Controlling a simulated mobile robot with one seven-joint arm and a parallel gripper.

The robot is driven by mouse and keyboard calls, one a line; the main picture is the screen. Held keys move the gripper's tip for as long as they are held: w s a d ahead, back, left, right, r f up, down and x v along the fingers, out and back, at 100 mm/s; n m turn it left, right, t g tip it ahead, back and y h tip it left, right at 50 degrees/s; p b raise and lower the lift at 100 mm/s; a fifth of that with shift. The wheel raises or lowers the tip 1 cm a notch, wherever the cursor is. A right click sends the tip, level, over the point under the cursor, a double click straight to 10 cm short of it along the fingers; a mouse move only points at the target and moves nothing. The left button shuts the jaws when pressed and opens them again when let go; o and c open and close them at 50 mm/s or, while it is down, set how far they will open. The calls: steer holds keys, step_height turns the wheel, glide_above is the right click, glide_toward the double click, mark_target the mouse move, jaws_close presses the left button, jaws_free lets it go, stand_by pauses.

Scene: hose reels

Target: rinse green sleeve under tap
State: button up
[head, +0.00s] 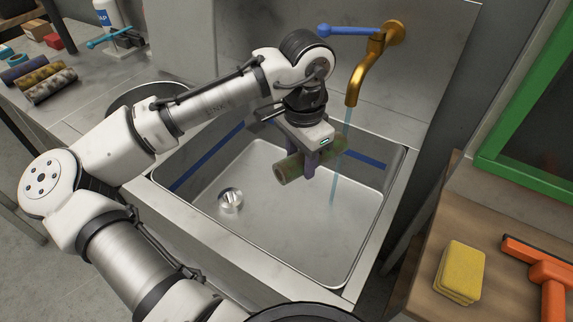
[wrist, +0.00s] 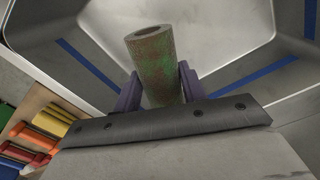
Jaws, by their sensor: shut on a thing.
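The green sleeve (head: 293,168) is a hollow cylinder with reddish-brown patches, also seen in the wrist view (wrist: 155,70). My gripper (head: 311,165) is shut on it, one purple finger on each side, and holds it roughly level above the sink basin (head: 262,220). The brass tap (head: 365,75) has a blue lever (head: 340,30) and stands at the back right of the sink. A thin blue water stream (head: 340,170) falls from its spout into the basin. In the head view the sleeve's right end is close to the stream; whether they touch is unclear.
Several patterned sleeves (head: 45,78) lie on the left counter. A wooden surface at right holds a yellow sponge (head: 460,272) and an orange squeegee (head: 545,270). The basin's front is clear.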

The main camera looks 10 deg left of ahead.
steer(key=shift+w+d+f+p, duration=0.1)
steer(key=shift+w+d+f, duration=0.2)
steer(key=shift+w+d, duration=0.35)
steer(key=shift+w+d+f+p, duration=0.15)
steer(key=shift+w+d+f, duration=0.1)
steer(key=shift+w+d, duration=0.4)
steer(key=shift+w+d+f+p, duration=0.1)
steer(key=shift+w+d+f, duration=0.2)
steer(key=shift+w+d, duration=0.35)
steer(key=shift+a+r, duration=0.1)
steer(key=shift+a, duration=0.1)
steer(key=shift+w+a+p, duration=0.1)
steer(key=shift+a+p, duration=0.1)
steer(key=shift+p, duration=0.1)
steer(key=shift+d, duration=0.1)
steer(key=shift+d+p, duration=0.3)
steer(key=shift+a, duration=0.1)
steer(key=shift+a+p, duration=0.3)
steer(key=shift+d, duration=0.1)
steer(key=shift+d+p, duration=0.3)
